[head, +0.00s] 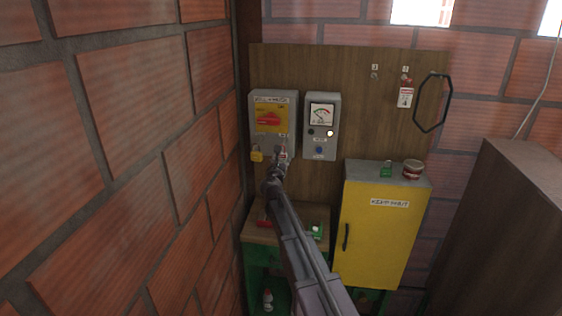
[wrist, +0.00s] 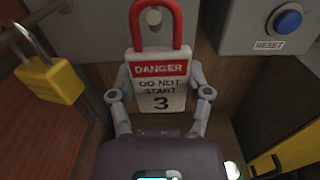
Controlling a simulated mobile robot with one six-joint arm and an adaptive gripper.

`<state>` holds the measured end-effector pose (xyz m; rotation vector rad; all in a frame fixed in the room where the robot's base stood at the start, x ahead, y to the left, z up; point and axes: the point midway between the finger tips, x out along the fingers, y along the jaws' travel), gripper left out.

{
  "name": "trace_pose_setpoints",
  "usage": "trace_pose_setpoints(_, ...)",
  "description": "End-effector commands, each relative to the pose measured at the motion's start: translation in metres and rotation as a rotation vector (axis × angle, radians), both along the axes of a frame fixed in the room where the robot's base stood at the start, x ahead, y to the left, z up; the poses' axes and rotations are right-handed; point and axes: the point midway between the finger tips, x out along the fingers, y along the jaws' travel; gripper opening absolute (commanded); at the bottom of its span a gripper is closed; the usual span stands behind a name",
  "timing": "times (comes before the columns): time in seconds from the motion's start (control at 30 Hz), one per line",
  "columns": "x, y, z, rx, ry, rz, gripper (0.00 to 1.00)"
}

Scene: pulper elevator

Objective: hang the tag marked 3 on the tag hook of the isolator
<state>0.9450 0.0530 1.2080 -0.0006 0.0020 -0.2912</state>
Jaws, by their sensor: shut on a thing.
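The tag marked 3 (wrist: 161,92) is white with a red DANGER band and a red loop at its top. My gripper (wrist: 160,97) is shut on it, one finger at each side edge, and holds it upright with its face to the wrist camera. In the head view my gripper (head: 281,160) is just below the grey isolator (head: 272,125), which has a yellow panel and red handle. A small round metal end, perhaps the tag hook (wrist: 152,17), shows inside the red loop. I cannot tell whether the loop is around it or only in front of it.
A yellow padlock (wrist: 48,80) hangs left of the tag. A meter box (head: 321,125) with a blue reset button (wrist: 287,20) is at the right. Another tag (head: 405,97) hangs on the board. A yellow cabinet (head: 382,230) stands below right; a brick wall is close at left.

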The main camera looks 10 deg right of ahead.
Motion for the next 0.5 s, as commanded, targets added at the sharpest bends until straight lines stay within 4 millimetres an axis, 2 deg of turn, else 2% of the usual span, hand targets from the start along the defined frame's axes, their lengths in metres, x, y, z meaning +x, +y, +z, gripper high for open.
trace_pose_setpoints(0.4, -0.0001, -0.0001, 0.0001, 0.0, 0.0, 0.0, 0.27)
trace_pose_setpoints(0.43, -0.0001, -0.0001, 0.0001, 0.0, 0.0, 0.0, 0.66)
trace_pose_setpoints(0.5, -0.0001, -0.0001, 0.0001, 0.0, 0.0, 0.0, 0.87)
